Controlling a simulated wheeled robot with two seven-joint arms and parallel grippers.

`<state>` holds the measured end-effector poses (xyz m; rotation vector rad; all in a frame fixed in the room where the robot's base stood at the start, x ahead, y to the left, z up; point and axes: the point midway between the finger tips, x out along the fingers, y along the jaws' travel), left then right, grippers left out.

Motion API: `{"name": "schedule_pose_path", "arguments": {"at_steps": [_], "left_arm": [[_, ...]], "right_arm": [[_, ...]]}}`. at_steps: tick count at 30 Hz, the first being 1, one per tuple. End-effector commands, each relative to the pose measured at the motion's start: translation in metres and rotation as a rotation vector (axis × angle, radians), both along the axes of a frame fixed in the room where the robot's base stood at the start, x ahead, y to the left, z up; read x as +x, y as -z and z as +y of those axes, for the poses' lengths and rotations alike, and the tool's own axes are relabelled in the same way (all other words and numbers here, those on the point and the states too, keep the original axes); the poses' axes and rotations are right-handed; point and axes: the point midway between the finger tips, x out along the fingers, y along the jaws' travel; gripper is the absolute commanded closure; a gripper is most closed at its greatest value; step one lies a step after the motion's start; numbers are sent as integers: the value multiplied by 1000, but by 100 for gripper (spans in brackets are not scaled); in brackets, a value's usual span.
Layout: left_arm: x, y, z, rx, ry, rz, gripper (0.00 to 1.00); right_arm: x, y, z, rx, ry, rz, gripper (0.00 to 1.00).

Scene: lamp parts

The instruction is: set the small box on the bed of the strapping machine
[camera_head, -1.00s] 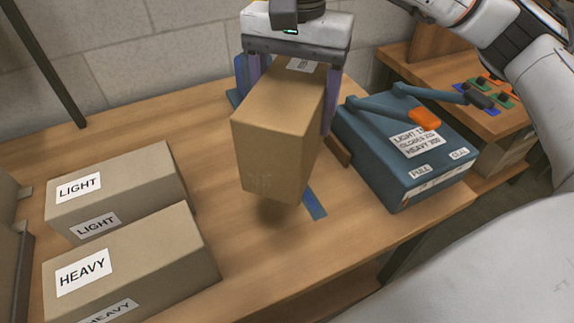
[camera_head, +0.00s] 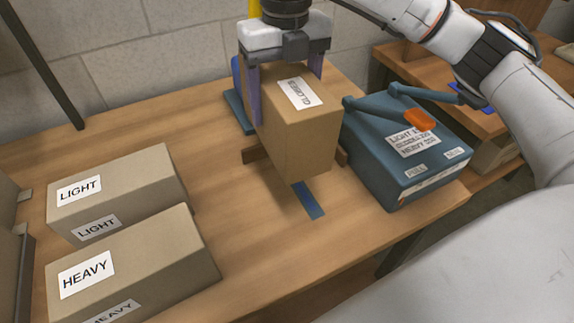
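A small brown box with a GLOBES label (camera_head: 306,140) is between the purple fingers of my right gripper (camera_head: 286,88), which is shut on it from above. The strapping machine (camera_head: 405,150) is a blue unit with an orange-handled lever, to the right of the box. Its bed shows as a blue strip (camera_head: 309,201) in front of the box and wooden guide pieces (camera_head: 256,155) on either side. The box stands over the strip, between the guides. I cannot tell whether its underside touches the bed. My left gripper is out of view.
A LIGHT box (camera_head: 125,190) and a HEAVY box (camera_head: 135,262) stand at the left of the wooden table (camera_head: 245,250). A side table at the right back holds small coloured parts. The table's middle front is clear. A block wall is behind.

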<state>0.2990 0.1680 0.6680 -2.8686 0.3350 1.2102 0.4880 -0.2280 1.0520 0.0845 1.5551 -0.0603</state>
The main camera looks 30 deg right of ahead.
Motion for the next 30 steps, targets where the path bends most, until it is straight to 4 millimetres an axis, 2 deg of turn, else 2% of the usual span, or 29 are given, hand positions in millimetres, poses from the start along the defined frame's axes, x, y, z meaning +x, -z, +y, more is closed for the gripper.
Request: {"name": "schedule_pose_path", "arguments": {"at_steps": [3,12,18,25,30], "left_arm": [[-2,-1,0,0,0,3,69],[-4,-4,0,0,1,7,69],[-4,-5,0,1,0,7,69],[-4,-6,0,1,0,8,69],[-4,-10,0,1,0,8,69]], "right_arm": [[6,2,-3,5,285,4,80],[18,14,-12,7,994,17,80],[23,20,-17,6,1347,21,80],[26,28,-20,3,1526,23,80],[25,55,-20,-1,1539,25,80]]}}
